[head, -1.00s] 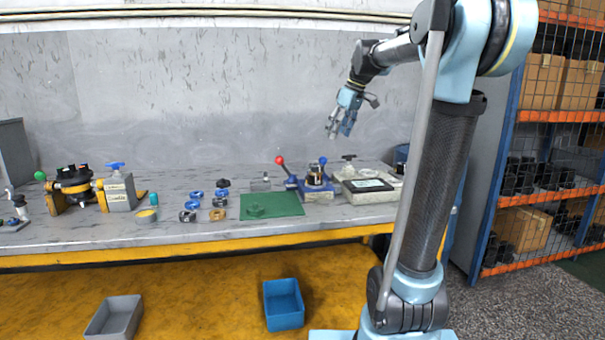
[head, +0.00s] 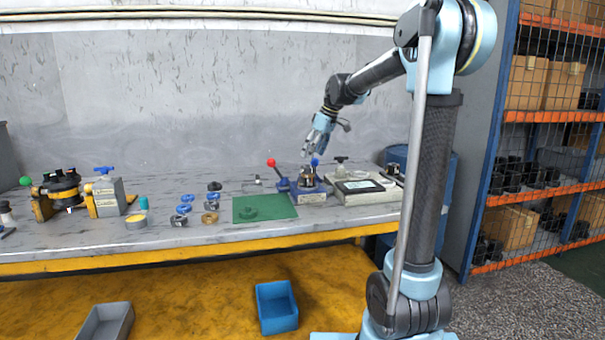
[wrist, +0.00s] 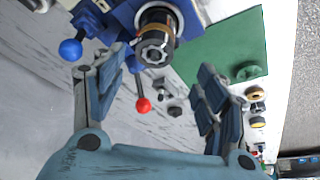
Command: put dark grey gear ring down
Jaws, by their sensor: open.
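My gripper (head: 309,152) is open and empty, above the blue fixture (head: 313,195) on the workbench. In the wrist view, the blue fingers of my gripper (wrist: 168,62) are spread wide, with nothing between their tips. A dark cylindrical part with a grey toothed ring (wrist: 155,47) at its top stands in the fixture (wrist: 122,14), beyond the fingertips and apart from them. This looks like the dark grey gear ring, but I cannot be sure. The fixture has a red-knobbed lever (head: 271,163) and a blue knob (head: 315,162).
A green mat (head: 284,206) with a green round part (head: 248,212) lies left of the fixture. Several small rings and parts stand further left, including a tan ring (head: 210,218). A pale case (head: 372,194) is right of the fixture. A blue bin (head: 277,307) is below.

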